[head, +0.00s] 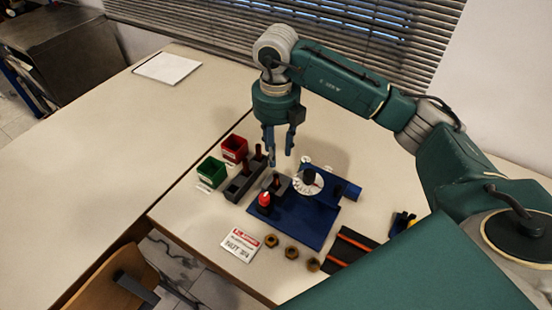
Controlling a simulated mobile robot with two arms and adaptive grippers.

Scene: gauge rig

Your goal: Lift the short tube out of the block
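A long dark grey block (233,195) stands on the table left of the blue rig. Two reddish-brown tubes stand upright in its far part: a nearer tube (247,167) and a farther tube (258,153). They are small here, and I cannot tell for sure which is the short one. My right gripper (279,160) points down just right of the block's far end, above the table. Its two fingers are apart with nothing visible between them. It does not appear to touch either tube. My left gripper is out of view.
The blue rig plate (300,222) carries a white dial (308,181) and a red knob (264,199). Red (234,149) and green (211,172) bins stand at the left. Brown nuts (271,240) and a sign (241,245) lie in front. The left table is mostly clear.

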